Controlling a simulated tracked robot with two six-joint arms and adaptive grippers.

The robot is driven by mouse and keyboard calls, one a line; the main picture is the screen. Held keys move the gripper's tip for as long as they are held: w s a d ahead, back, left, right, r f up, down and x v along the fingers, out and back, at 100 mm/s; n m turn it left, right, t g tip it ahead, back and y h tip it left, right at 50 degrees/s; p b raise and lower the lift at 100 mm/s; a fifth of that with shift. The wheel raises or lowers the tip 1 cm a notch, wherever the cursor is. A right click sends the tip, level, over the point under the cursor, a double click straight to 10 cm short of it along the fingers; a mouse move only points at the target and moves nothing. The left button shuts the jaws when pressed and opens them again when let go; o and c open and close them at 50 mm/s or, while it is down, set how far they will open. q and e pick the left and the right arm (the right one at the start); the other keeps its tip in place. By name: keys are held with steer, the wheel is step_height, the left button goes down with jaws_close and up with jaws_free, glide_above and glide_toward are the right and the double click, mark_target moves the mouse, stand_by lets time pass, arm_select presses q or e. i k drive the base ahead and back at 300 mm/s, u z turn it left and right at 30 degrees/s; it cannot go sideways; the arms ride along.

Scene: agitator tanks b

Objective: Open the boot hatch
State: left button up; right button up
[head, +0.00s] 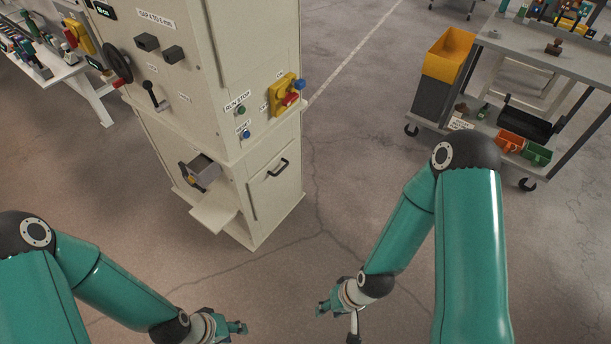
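A cream cabinet (225,70) stands left of centre, and no label reading boot hatch is legible. Its lower right face has a closed-looking panel (272,190) with a black bar handle (278,167). The lower left face has a grey box-like opening (202,172) with a small yellow part, above a projecting cream shelf (213,211). I cannot tell which is the boot hatch. My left gripper (240,328) is low in the picture, apart from the cabinet. My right gripper (321,308) is right of it, also apart. Both are too small to tell open from shut.
Above the panel are a yellow-and-red switch (284,93), a green button (241,110) and a blue button (246,134). A wheeled grey cart (540,60) with a yellow bin (448,56) stands right. A bench (50,72) is at upper left. Floor before the cabinet is clear.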

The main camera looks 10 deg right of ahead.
mark_target(280, 183)
steer(key=u, duration=0.2)
steer(key=i, duration=0.9)
steer(key=z, duration=0.2)
steer(key=k, duration=0.9)
steer(key=u, duration=0.2)
steer(key=i, duration=0.9)
steer(key=z, duration=0.1)
